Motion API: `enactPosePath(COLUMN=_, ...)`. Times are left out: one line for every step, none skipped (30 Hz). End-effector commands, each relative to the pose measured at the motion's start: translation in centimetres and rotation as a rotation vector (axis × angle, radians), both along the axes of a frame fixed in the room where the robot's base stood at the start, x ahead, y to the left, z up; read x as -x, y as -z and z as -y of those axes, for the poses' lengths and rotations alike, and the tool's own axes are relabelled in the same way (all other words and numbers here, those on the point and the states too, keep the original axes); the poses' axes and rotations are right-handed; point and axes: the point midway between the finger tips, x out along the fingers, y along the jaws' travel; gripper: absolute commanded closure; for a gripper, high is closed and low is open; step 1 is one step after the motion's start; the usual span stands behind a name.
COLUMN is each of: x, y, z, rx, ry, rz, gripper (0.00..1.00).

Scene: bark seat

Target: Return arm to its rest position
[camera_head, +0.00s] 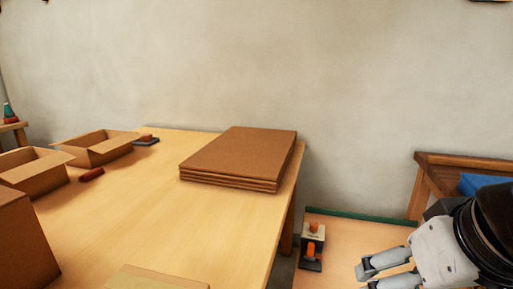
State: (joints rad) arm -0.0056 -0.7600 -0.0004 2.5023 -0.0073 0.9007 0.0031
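My gripper (367,277) is at the lower right of the head view, on a black and light-grey arm end that comes in from the right edge. Its two grey fingers point left, with a gap between the tips, so it looks open. I see nothing between them. The lower finger is partly cut off by the bottom edge. It is right of the wooden table and touches nothing that I can see.
The wooden table (150,215) bears a stack of brown boards (240,155), open cardboard boxes (98,150) and a red object (91,174). A grey-orange device (312,245) is left of my gripper, on a lower surface. A wooden stand (445,160) is behind my arm.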

Motion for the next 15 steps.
enactPosePath(x=0.4, y=1.8, z=0.0, rx=-0.003, ry=0.003, rz=-0.039, gripper=0.2)
enactPosePath(x=0.6, y=2.6, z=0.0, rx=-0.003, ry=0.004, rz=-0.058, gripper=0.2)
enactPosePath(x=1.0, y=3.5, z=0.1, rx=-0.003, ry=0.006, rz=-0.082, gripper=0.2)
enactPosePath(x=1.3, y=4.2, z=0.1, rx=-0.002, ry=0.006, rz=-0.101, gripper=0.2)
enactPosePath(x=1.6, y=4.8, z=0.1, rx=-0.003, ry=0.007, rz=-0.118, gripper=0.2)
enactPosePath(x=2.1, y=5.6, z=0.1, rx=-0.003, ry=0.007, rz=-0.143, gripper=0.2)
enactPosePath(x=2.4, y=6.2, z=0.1, rx=-0.003, ry=0.007, rz=-0.16, gripper=0.2)
enactPosePath(x=2.7, y=6.8, z=0.1, rx=-0.003, ry=0.008, rz=-0.178, gripper=0.2)
enactPosePath(x=3.2, y=7.6, z=0.1, rx=-0.003, ry=0.008, rz=-0.202, gripper=0.2)
enactPosePath(x=3.5, y=8.1, z=0.1, rx=-0.003, ry=0.009, rz=-0.217, gripper=0.2)
enactPosePath(x=3.8, y=8.6, z=0.1, rx=-0.003, ry=0.01, rz=-0.234, gripper=0.2)
enactPosePath(x=4.3, y=9.3, z=0.1, rx=-0.002, ry=0.01, rz=-0.254, gripper=0.2)
enactPosePath(x=4.6, y=9.7, z=0.2, rx=-0.003, ry=0.011, rz=-0.27, gripper=0.2)
enactPosePath(x=4.8, y=10.1, z=0.2, rx=-0.003, ry=0.011, rz=-0.282, gripper=0.2)
enactPosePath(x=5.2, y=10.6, z=0.2, rx=-0.003, ry=0.011, rz=-0.301, gripper=0.2)
